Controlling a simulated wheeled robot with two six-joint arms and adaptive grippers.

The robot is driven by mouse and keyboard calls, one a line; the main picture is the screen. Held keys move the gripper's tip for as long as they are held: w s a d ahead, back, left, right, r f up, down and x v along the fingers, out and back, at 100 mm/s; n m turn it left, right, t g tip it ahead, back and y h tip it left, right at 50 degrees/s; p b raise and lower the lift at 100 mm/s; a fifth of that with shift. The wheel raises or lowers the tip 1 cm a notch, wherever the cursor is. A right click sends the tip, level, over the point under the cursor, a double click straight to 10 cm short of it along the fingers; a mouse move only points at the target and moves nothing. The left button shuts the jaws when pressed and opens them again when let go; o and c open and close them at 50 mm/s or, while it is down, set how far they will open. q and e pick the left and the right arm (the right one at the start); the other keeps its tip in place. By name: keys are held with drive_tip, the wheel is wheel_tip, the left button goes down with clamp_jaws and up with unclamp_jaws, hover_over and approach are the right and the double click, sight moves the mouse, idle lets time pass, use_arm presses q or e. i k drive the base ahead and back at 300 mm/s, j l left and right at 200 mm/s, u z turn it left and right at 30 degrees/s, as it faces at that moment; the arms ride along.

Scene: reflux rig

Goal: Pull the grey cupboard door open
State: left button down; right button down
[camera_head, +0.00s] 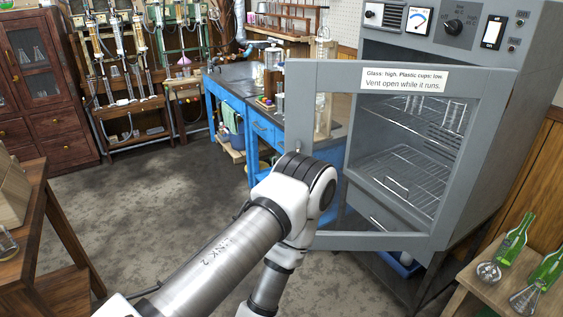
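The grey cupboard (530,110) stands at the right, with knobs and a gauge across its top. Its grey framed door (398,242) has a window and a white label (404,80). The door stands partly open, its left edge swung out past the cupboard's left side. Wire shelves (400,170) show through the window. One of my arms rises from the bottom, and its bent joint covers the door's lower left edge. Neither gripper shows. I cannot tell whether a hidden gripper touches the door.
A blue bench (262,127) with a sink stands behind the door. A small table (472,293) with green bottles (513,243) and flasks is at the lower right. A wooden table (40,215) is at the left. The floor (140,205) between is clear.

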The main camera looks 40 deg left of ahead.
sight(493, 89)
drive_tip(key=i+j, duration=0.15)
drive_tip(key=j, duration=0.2)
drive_tip(key=i+j, duration=0.1)
drive_tip(key=j, duration=0.25)
drive_tip(key=i+j, duration=0.15)
drive_tip(key=j, duration=0.15)
drive_tip(key=i+j, duration=0.15)
drive_tip(key=j, duration=0.2)
drive_tip(key=i+j, duration=0.1)
drive_tip(key=j, duration=0.25)
